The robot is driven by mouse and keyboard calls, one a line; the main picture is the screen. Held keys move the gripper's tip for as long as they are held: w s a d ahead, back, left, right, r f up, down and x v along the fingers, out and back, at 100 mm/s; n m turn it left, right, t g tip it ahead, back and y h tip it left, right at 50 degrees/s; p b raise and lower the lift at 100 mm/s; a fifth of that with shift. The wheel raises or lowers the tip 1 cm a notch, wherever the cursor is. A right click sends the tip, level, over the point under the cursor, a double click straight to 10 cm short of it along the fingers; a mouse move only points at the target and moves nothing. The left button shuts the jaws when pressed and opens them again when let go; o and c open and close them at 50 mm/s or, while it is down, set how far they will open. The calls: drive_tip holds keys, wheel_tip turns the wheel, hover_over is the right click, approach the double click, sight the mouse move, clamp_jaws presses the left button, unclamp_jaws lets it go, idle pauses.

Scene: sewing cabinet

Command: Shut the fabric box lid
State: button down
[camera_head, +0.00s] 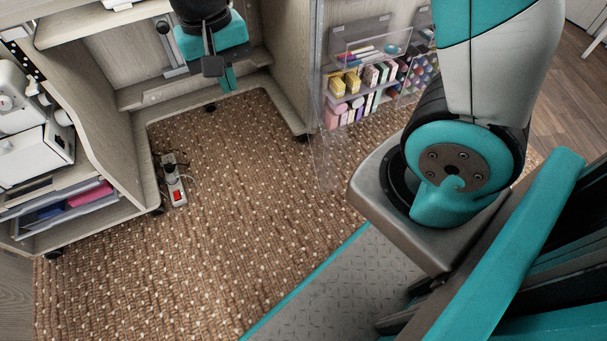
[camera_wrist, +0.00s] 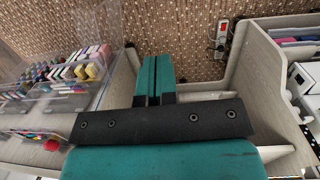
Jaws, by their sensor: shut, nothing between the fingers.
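No box that I can surely tell as the fabric box shows, and neither does its lid. Clear-walled bins (camera_head: 362,45) with colourful contents stand inside the cabinet door on the right in the head view; they show at the left in the wrist view (camera_wrist: 95,88). Trays (camera_head: 45,215) with pink and blue folded items sit low on the left in the head view. My gripper (camera_head: 228,80) is at the top of the head view, over the cabinet's open middle, apart from these bins and trays. In the wrist view its teal fingers (camera_wrist: 154,75) are together and empty.
A power strip (camera_head: 175,185) with a red switch lies on the brown woven carpet (camera_head: 240,210). A white sewing machine (camera_head: 25,130) stands on the left shelf. The cabinet's side panels (camera_head: 288,60) flank my gripper.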

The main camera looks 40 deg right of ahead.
drive_tip(key=w+d+f+m+g+h+b, duration=0.1)
drive_tip(key=w+d+f+m+h+b, duration=0.2)
drive_tip(key=f, duration=0.8)
drive_tip(key=w+d+f+m+g+h+b, duration=0.1)
drive_tip(key=w+d+f+m+b, duration=0.25)
drive_tip(key=f, duration=0.75)
drive_tip(key=w+d+f+m+h+b, duration=0.1)
drive_tip(key=d+f+m+h+b, duration=0.25)
drive_tip(key=f, duration=0.75)
drive_tip(key=s+d+f+m+y+b, duration=0.1)
drive_tip(key=s+d+f+b, duration=0.5)
drive_tip(key=f+b, duration=0.1)
drive_tip(key=shift+s+d+f+b, duration=0.15)
drive_tip(key=shift+s+f+b, duration=0.25)
drive_tip(key=shift+f, duration=0.1)
